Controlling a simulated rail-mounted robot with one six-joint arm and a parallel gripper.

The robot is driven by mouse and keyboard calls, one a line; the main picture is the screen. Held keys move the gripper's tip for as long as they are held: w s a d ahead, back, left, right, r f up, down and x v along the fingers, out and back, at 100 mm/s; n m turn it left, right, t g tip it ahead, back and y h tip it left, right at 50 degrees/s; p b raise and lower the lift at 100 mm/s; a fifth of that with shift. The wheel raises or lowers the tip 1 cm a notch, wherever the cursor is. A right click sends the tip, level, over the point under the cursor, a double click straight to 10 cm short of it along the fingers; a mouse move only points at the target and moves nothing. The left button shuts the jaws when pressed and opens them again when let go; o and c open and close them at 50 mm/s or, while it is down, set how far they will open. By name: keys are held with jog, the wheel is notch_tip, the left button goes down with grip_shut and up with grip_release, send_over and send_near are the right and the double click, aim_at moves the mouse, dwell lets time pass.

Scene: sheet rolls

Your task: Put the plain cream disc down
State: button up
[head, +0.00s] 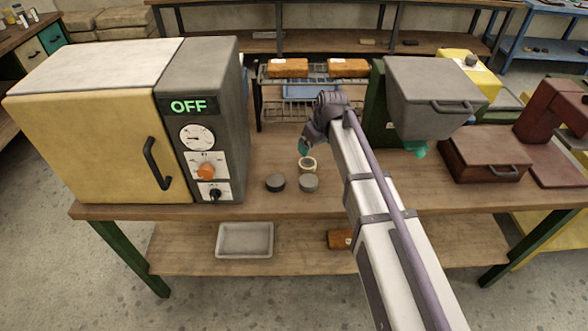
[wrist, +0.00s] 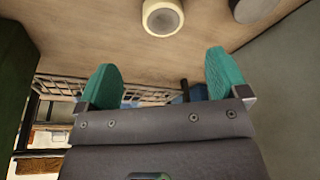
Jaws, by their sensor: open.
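My gripper (head: 305,147) is just behind the disc in the head view; one teal fingertip shows there. In the wrist view my gripper (wrist: 163,72) has its two teal fingers wide apart with nothing between them. The disc is apart from both fingers. The wrist does not show how high the fingers are above the table.
A yellow-doored box (head: 95,125) reading OFF stands left. A wire rack (head: 285,108) is behind, and a green-grey machine (head: 435,95) and a red-brown box (head: 480,155) stand right.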

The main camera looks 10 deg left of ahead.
aim_at(308, 163)
jog(key=b+x, duration=1.1)
jog(key=shift+s+a+f, duration=0.1)
jog(key=shift+s+f, duration=0.05)
jog(key=shift+f, duration=0.05)
jog(key=shift+r+p, duration=0.3)
jog(key=c, duration=1.1)
notch_tip(308, 163, up, 10)
jog(key=p, duration=1)
jog(key=shift+r, duration=0.2)
